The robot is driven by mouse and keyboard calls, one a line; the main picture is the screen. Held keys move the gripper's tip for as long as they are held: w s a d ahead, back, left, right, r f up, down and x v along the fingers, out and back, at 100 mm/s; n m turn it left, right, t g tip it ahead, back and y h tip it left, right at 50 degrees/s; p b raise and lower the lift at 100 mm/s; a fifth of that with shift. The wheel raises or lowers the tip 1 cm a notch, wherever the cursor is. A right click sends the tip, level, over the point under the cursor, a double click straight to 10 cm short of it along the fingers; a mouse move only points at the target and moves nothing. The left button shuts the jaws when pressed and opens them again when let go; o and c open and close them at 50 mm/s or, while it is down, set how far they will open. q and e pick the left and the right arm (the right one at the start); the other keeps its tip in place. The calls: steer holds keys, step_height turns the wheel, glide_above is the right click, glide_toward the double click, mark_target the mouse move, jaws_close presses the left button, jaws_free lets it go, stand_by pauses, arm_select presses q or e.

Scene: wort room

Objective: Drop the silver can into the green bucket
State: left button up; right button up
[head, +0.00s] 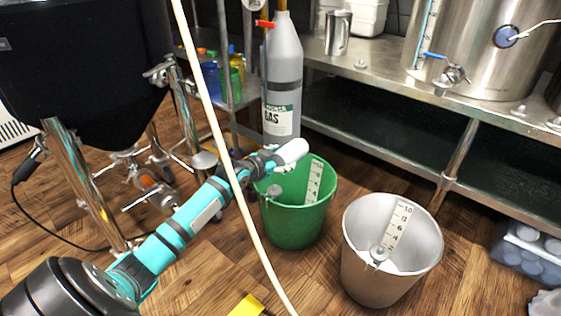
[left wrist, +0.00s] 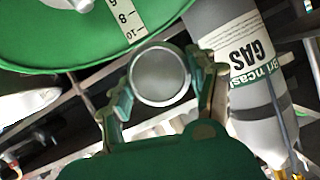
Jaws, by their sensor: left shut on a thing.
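My left gripper (head: 270,160) is shut on the silver can (head: 292,151), which looks pale in the head view. The can is held above the back rim of the green bucket (head: 298,222). In the left wrist view the can's round end (left wrist: 162,76) sits between the two fingers of my left gripper (left wrist: 163,98). The green bucket also shows at the upper left of that view (left wrist: 50,45). It stands upright on the floor with a measuring scale on its inner wall. My right gripper is not in view.
A grey metal bucket (head: 385,275) stands right of the green one. A grey gas bottle (head: 284,70) stands behind it. A steel table (head: 385,75) runs along the back right. A pale hose (head: 225,150) crosses in front of my left arm. A dark tank (head: 80,70) stands left.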

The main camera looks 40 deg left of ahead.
arm_select(q)
steer(key=o, duration=0.9)
steer(key=v, duration=1.2)
